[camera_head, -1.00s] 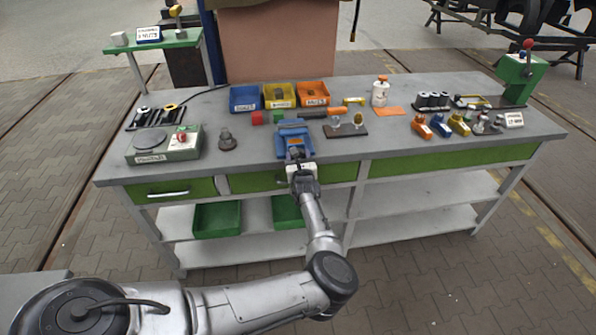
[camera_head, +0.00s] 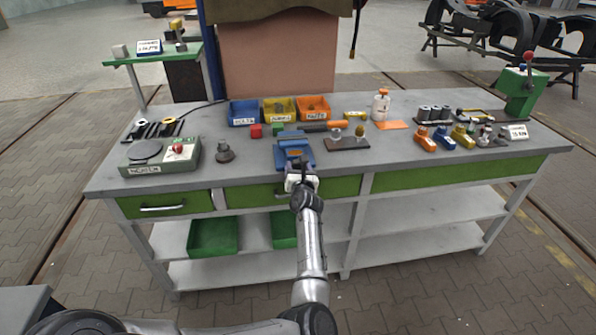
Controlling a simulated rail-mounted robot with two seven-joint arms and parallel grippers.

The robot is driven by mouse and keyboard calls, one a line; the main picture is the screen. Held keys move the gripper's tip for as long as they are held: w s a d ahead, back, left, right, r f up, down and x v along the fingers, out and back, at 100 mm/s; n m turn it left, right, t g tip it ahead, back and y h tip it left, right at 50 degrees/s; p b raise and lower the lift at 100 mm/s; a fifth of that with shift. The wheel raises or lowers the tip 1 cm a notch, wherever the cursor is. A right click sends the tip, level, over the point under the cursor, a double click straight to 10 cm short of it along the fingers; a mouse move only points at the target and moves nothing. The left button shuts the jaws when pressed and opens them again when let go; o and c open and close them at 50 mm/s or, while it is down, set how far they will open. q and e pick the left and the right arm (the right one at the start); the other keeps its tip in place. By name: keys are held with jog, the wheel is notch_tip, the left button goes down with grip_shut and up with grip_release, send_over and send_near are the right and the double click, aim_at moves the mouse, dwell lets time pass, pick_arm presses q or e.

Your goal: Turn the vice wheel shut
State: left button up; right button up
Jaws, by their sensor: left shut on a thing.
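A blue vice (camera_head: 294,152) stands at the front edge of the grey workbench (camera_head: 400,165), near its middle. My left gripper (camera_head: 300,173) is at the vice's front side, just at the bench edge, and is shut there. The vice wheel is mostly hidden behind the gripper, and I cannot make out its rim. How far the vice jaws are apart is too small to tell. My right gripper is not in view.
Behind the vice stand blue (camera_head: 243,112), yellow (camera_head: 279,109) and orange bins (camera_head: 313,107). A grey-green box with a red knob (camera_head: 160,155) is on the left. Small coloured parts lie to the right. Green drawers and shelves are below the bench top.

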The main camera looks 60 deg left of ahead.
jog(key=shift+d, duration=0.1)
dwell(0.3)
pick_arm(q)
jog(key=o, duration=0.9)
jog(key=shift+d, duration=0.15)
